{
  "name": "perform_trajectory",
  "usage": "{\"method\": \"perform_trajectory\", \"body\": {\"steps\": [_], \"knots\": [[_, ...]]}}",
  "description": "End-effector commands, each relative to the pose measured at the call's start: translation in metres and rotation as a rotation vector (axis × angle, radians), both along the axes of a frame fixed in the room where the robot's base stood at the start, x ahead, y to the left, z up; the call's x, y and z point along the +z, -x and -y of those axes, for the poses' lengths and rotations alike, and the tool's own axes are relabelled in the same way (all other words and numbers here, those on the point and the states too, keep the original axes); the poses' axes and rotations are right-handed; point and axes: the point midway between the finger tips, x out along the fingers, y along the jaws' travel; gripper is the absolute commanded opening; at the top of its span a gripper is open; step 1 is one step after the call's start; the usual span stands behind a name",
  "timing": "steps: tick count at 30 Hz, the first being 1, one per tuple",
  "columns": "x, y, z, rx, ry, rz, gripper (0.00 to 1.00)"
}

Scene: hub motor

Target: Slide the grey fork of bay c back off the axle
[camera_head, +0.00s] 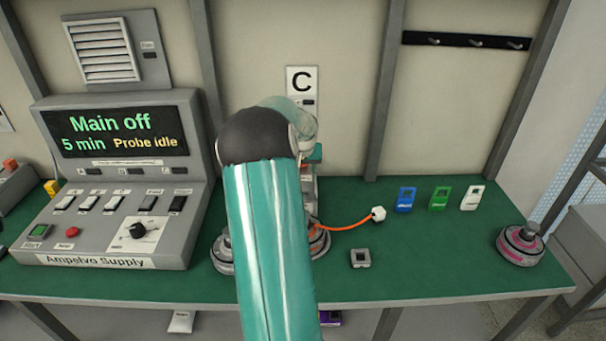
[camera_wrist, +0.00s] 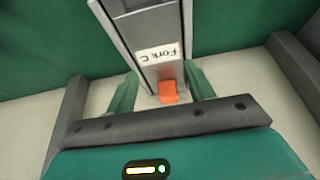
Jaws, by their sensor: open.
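The grey fork of bay C (camera_wrist: 159,20) shows in the wrist view as a metal bar with a white "Fork C" label. An orange tab (camera_wrist: 168,91) sits at its near end. My gripper (camera_wrist: 162,88) is open, with one green finger on each side of the fork's end and the orange tab between them. I cannot tell whether either finger touches.
The Ampelvo supply console (camera_head: 118,190) stands left and reads "Main off" and "Probe idle". An orange cable ends in a white plug (camera_head: 378,213). Blue (camera_head: 405,199), green (camera_head: 440,199) and white (camera_head: 473,198) tags lie right of it. A round motor (camera_head: 520,244) sits far right.

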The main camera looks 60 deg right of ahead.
Motion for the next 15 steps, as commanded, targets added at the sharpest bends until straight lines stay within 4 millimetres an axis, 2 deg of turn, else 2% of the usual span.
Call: {"method": "perform_trajectory", "body": {"steps": [3,6,15], "knots": [[0.001,0.008,-0.017,-0.001,-0.001,0.002,0.53],[0.001,0.013,-0.025,-0.001,0.000,0.002,0.53],[0.000,0.016,-0.031,0.000,0.000,0.000,0.53]]}}
